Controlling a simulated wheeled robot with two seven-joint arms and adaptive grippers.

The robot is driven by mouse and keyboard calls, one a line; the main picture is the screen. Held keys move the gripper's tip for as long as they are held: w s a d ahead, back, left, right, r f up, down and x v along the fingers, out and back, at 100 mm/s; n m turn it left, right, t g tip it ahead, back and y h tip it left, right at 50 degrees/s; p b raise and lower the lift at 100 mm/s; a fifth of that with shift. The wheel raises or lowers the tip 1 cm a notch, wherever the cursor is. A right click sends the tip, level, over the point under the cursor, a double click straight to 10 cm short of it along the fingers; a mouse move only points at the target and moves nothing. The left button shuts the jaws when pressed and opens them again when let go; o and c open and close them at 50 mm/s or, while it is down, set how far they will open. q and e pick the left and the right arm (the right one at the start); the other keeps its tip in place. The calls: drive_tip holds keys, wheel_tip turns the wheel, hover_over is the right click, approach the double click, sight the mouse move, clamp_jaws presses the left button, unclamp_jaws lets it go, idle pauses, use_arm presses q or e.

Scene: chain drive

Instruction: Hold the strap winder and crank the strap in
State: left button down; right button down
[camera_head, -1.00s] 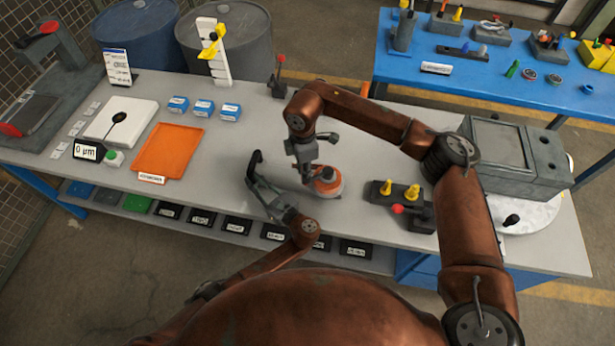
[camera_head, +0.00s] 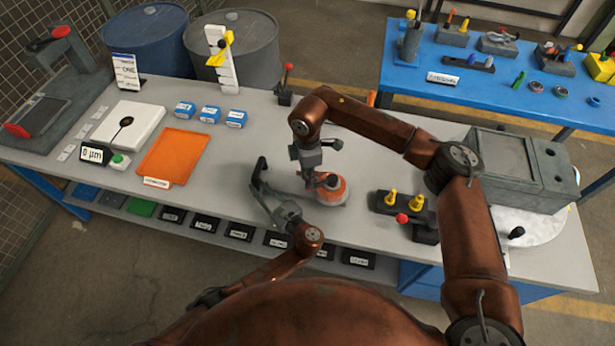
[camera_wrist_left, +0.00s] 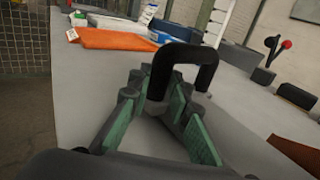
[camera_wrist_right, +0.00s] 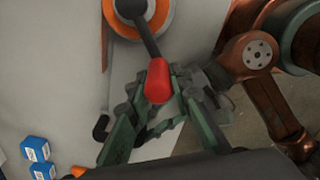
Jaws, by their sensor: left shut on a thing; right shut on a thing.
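The strap winder's orange and grey reel (camera_head: 335,191) sits on the grey bench, left of the block with yellow pegs. In the right wrist view, the reel (camera_wrist_right: 160,14) carries a dark crank arm ending in a red knob (camera_wrist_right: 158,82). My right gripper (camera_head: 316,180) is shut on that knob, above the near left part of the reel. A black U-shaped handle (camera_head: 261,172) stands to the reel's left. My left gripper (camera_head: 268,192) is shut on the handle, which also shows between its fingers in the left wrist view (camera_wrist_left: 184,55). The strap cannot be made out clearly.
A dark block with yellow pegs and a red knob (camera_head: 402,205) stands to the right. An orange tray (camera_head: 172,153), a white plate and several blue boxes lie at the left. A grey machine (camera_head: 515,165) is at the right end.

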drive_tip(key=shift+s+a+r, duration=0.1)
drive_tip(key=shift+a, duration=0.05)
drive_tip(key=c, duration=1.7)
unclamp_jaws()
drive_tip(key=shift+c, duration=0.2)
wheel_tip(320, 180, up, 12)
drive_tip(key=shift+f, duration=0.1)
